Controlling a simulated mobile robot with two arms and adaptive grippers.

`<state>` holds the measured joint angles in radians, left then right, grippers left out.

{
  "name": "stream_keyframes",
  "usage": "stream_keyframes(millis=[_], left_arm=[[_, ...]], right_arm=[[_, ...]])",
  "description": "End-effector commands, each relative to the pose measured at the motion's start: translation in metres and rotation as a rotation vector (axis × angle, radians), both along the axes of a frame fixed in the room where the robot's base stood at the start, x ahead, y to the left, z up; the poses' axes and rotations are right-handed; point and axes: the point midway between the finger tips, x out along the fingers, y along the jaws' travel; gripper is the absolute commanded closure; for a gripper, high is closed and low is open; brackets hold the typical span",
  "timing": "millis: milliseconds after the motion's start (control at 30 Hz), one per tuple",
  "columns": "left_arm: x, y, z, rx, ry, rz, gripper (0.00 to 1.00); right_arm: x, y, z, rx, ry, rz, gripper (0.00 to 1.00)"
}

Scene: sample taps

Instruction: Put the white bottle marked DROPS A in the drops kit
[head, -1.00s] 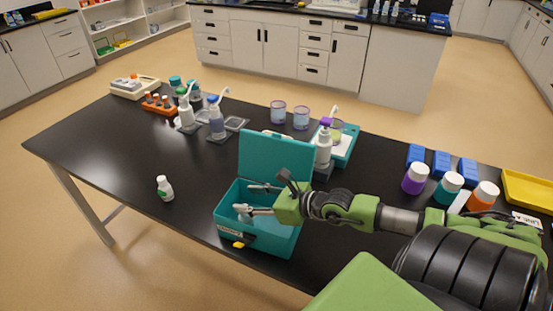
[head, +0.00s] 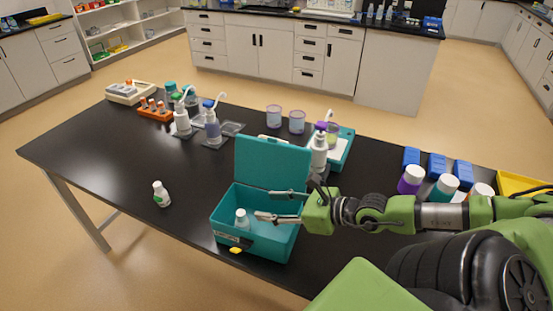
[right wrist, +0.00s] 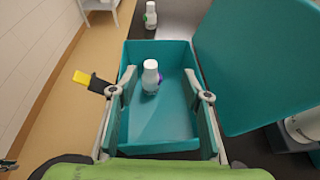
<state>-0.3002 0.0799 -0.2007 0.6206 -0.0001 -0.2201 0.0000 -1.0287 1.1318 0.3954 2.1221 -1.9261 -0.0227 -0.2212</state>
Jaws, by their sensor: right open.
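The drops kit is a teal box (head: 284,245) with its lid (head: 272,163) open. A small white bottle (head: 242,217) stands inside it; it also shows upright in the right wrist view (right wrist: 150,76), with a bit of purple beside its base. I cannot read either label. My right gripper (head: 262,204) is open and empty over the kit, its fingers apart from the bottle inside. My left gripper is not in view.
A yellow latch (head: 236,250) sticks out from the kit's front. A pump bottle with a purple top (head: 319,155) stands behind the lid. Colored-label bottles (head: 410,180) and blue blocks stand at right. The black table (head: 95,150) is clear around the left bottle.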

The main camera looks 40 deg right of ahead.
Motion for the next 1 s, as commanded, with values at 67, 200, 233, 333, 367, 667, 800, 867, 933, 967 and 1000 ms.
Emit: stream_keyframes(millis=[67,200,233,333,367,667,800,867,933,967,1000], left_arm=[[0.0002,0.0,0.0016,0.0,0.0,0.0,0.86],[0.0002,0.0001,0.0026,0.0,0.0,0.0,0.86],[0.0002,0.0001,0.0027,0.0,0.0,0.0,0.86],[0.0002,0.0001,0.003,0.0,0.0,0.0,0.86],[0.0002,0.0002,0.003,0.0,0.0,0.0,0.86],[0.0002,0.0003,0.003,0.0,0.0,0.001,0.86],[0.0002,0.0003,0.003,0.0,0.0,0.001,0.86],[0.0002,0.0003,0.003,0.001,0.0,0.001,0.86],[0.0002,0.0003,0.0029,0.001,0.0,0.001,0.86],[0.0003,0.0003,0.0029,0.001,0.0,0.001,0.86],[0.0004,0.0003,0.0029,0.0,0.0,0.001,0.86]], right_arm=[[-0.0043,-0.0009,0.0013,-0.001,0.003,0.002,0.56],[-0.0081,-0.0021,0.0034,0.0,0.002,0.002,0.56],[-0.0085,-0.0022,0.0038,0.0,0.001,0.002,0.56],[-0.0097,-0.0027,0.0046,0.001,0.0,0.002,0.56],[-0.0097,-0.0027,0.005,0.001,-0.001,0.002,0.56],[-0.0099,-0.0028,0.0053,0.001,-0.002,0.002,0.56],[-0.01,-0.0028,0.0052,0.001,-0.002,0.002,0.56],[-0.0099,-0.0029,0.0052,0.001,-0.001,0.002,0.56],[-0.0099,-0.0029,0.0052,0.001,-0.001,0.002,0.56],[-0.01,-0.0029,0.0051,0.001,-0.001,0.002,0.56],[-0.01,-0.0028,0.0051,0.001,-0.001,0.002,0.56]])
